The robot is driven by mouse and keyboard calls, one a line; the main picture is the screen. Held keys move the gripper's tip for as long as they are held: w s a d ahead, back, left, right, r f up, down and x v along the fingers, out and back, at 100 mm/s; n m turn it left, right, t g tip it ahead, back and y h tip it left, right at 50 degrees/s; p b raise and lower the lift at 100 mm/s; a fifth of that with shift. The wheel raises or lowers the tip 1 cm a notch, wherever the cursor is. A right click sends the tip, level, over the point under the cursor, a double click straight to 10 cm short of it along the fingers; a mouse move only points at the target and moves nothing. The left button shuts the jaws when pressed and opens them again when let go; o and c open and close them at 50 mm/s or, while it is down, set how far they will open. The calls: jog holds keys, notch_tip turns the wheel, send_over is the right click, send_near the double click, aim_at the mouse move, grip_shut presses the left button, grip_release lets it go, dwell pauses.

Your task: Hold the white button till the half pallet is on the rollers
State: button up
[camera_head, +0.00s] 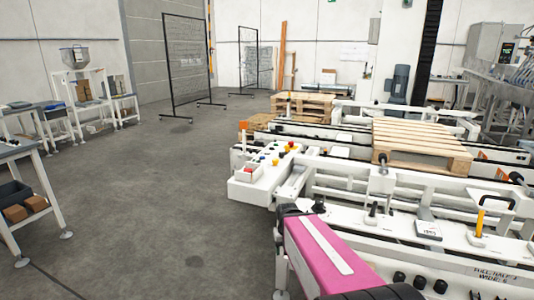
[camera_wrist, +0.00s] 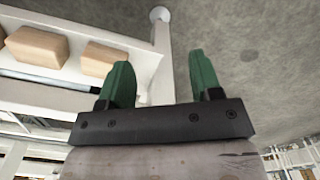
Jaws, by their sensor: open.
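A wooden slatted pallet (camera_head: 420,142) lies on the white conveyor machine (camera_head: 330,178) at the right in the head view; its underside contact is hard to see. More pallets (camera_head: 303,105) are stacked behind it. A white control box (camera_head: 258,176) stands at the machine's near left corner, with small red and yellow buttons on and around it. I cannot make out which button is white. My gripper (camera_wrist: 162,78) shows in the wrist view with its two green fingers apart and nothing between them. It is away from the control box, near a white-framed stand.
A white-framed stand (camera_head: 45,190) with brown boxes (camera_head: 35,203) is at the left; boxes (camera_wrist: 100,58) also show in the wrist view. Workbenches (camera_head: 55,122) line the left wall. A mesh fence (camera_head: 186,62) stands at the back. The grey floor (camera_head: 165,190) between is clear.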

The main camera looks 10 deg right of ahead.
grip_shut()
dwell(1.5)
